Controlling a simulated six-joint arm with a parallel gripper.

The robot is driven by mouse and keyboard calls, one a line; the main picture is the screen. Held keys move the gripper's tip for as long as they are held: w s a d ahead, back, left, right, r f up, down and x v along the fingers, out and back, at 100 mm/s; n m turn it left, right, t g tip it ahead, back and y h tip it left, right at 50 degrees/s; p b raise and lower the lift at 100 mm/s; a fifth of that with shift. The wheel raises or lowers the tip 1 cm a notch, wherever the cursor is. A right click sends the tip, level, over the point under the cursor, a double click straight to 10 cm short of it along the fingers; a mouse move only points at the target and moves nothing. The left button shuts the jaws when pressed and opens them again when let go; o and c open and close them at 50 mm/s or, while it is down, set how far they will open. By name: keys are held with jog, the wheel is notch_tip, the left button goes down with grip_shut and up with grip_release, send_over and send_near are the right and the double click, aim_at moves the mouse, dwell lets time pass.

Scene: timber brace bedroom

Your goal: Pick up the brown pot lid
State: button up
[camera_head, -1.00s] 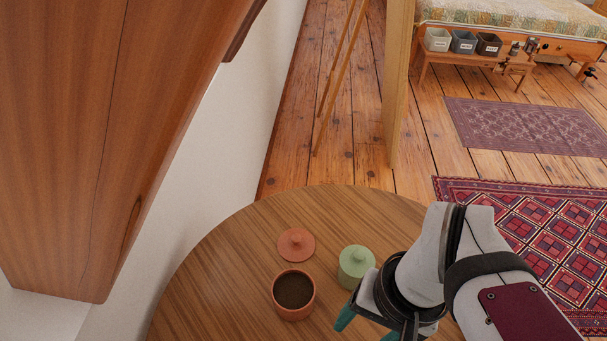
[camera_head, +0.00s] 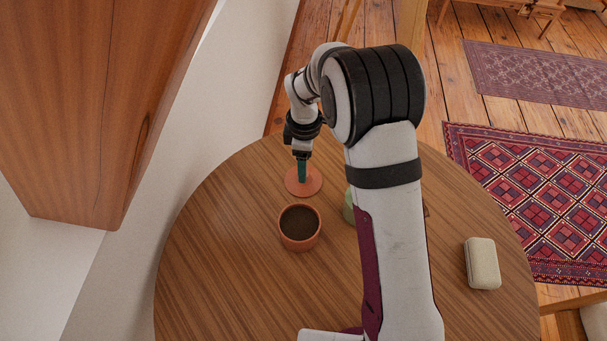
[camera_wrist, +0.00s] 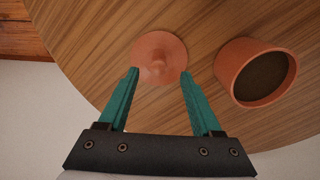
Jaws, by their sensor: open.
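The brown pot lid (camera_head: 313,186) is a terracotta disc with a central knob, lying flat on the round wooden table (camera_head: 225,260). In the wrist view the lid (camera_wrist: 170,47) shows with its knob between and just beyond my fingertips. My gripper (camera_head: 302,180) is over the lid, pointing down, and in front of part of it. In the wrist view my gripper (camera_wrist: 160,74) has its two green fingers apart with nothing held between them. I cannot tell whether the fingers touch the lid.
An open terracotta pot (camera_head: 299,240) with dark contents stands just in front of the lid; it also shows in the wrist view (camera_wrist: 230,65). A green lidded pot (camera_head: 348,207) is mostly hidden by my arm. A beige case (camera_head: 482,263) lies at the right. The table's left side is clear.

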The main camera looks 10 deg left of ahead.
notch_tip(320, 180, down, 5)
jog(key=shift+w+r, duration=0.1)
grip_shut()
